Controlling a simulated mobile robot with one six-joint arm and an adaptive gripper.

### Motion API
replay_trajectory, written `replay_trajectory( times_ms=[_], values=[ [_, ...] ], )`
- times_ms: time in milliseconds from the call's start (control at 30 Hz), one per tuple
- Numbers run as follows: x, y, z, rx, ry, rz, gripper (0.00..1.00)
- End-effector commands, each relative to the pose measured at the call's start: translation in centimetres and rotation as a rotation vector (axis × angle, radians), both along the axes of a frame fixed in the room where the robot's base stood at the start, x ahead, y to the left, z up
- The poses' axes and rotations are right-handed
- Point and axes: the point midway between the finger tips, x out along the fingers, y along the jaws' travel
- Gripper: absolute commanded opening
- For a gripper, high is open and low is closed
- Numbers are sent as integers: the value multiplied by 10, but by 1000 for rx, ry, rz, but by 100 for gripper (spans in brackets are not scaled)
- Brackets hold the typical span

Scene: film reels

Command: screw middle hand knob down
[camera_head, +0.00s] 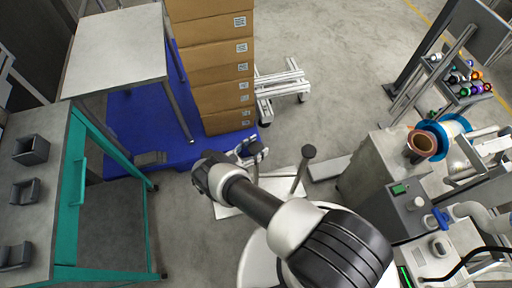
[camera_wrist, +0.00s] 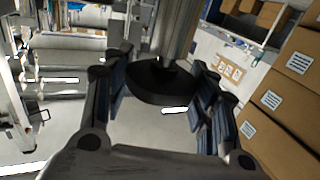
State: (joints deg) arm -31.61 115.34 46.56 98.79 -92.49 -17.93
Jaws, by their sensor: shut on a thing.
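In the wrist view my gripper (camera_wrist: 160,92) has its two dark fingers on either side of a dark round piece (camera_wrist: 155,84). A grey shaft (camera_wrist: 177,28) runs up from this piece. My gripper is shut on the piece; I cannot tell whether it is the middle hand knob. In the head view my gripper (camera_head: 252,153) is small, in front of the box stack, well left of the reel machine (camera_head: 415,208). The piece in its fingers cannot be made out there. No middle hand knob can be clearly picked out on the machine.
A brown box stack (camera_head: 212,68) stands on a blue pallet (camera_head: 128,118). A grey table with a teal frame (camera_head: 78,180) is at left. A blue reel (camera_head: 437,133) and a copper reel (camera_head: 420,144) are at right. Floor (camera_head: 335,70) at top middle is clear.

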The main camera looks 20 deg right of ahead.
Motion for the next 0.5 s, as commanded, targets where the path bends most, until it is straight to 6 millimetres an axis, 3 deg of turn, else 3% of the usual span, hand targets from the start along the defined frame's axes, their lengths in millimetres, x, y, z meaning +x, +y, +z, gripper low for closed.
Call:
replay_trajectory(
  times_ms=[500],
  values=[
    [3, 0, 6, -7, -10, -79, 29]
  ],
)
